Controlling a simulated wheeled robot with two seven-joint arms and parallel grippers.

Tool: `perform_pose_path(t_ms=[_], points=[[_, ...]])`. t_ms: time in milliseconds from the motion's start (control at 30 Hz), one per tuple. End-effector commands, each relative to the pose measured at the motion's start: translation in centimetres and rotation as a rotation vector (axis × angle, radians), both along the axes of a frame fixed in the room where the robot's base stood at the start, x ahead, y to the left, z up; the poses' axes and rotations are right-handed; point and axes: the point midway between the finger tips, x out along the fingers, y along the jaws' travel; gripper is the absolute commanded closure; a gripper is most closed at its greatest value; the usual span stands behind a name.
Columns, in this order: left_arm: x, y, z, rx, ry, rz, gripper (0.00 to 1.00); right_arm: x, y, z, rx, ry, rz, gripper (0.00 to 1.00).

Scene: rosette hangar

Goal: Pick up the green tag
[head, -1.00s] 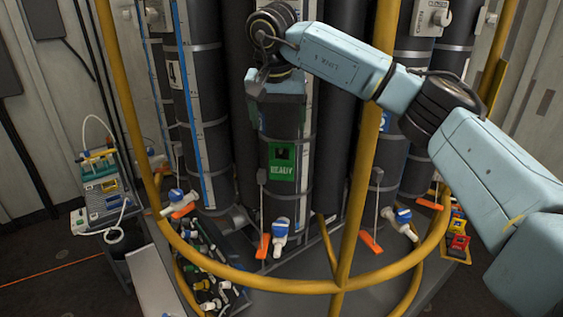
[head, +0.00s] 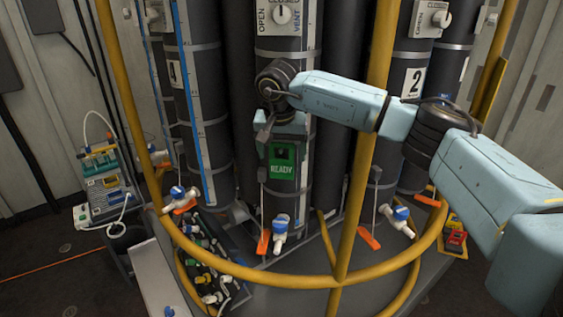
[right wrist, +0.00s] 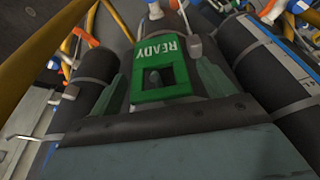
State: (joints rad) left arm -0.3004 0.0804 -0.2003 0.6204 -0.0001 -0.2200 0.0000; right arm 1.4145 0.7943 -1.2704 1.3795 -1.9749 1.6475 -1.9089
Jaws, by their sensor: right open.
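The green tag (head: 281,162), marked READY and with a square opening in its upper part, hangs on the front of the dark middle cylinder (head: 292,204). It also shows upside down in the right wrist view (right wrist: 160,68). My right gripper (head: 281,141) is open just above the tag in the head view. In the right wrist view its fingers (right wrist: 163,78) stand on either side of the tag, apart from it, with nothing held. My left gripper is in neither view.
A yellow rail (head: 250,277) curves in front of the cylinders, and a yellow upright (head: 362,190) stands right of the tag. A blue-handled valve (head: 280,228) sits below it. A bin of fittings (head: 208,262) lies lower left.

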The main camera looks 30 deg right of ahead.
Motion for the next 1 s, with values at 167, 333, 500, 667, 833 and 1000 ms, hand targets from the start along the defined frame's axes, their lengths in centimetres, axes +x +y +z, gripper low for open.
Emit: perform_pose_path(t_ms=[167,333,500,667,833,1000], points=[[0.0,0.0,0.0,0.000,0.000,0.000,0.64,0.0,0.0,0.0,0.000,0.000,0.000,0.38],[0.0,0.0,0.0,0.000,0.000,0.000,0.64,0.0,0.0,0.0,0.001,-0.001,0.000,0.60],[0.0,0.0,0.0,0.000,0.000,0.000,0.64,0.0,0.0,0.1,0.001,-0.001,0.000,0.66],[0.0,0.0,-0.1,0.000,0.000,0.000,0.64,0.0,0.0,0.2,0.001,-0.001,0.001,0.66],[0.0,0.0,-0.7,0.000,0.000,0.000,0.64,0.1,0.0,1.3,0.002,-0.003,0.000,0.66],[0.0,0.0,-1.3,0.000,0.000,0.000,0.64,-1.2,1.2,1.4,0.001,-0.001,0.004,0.66]])
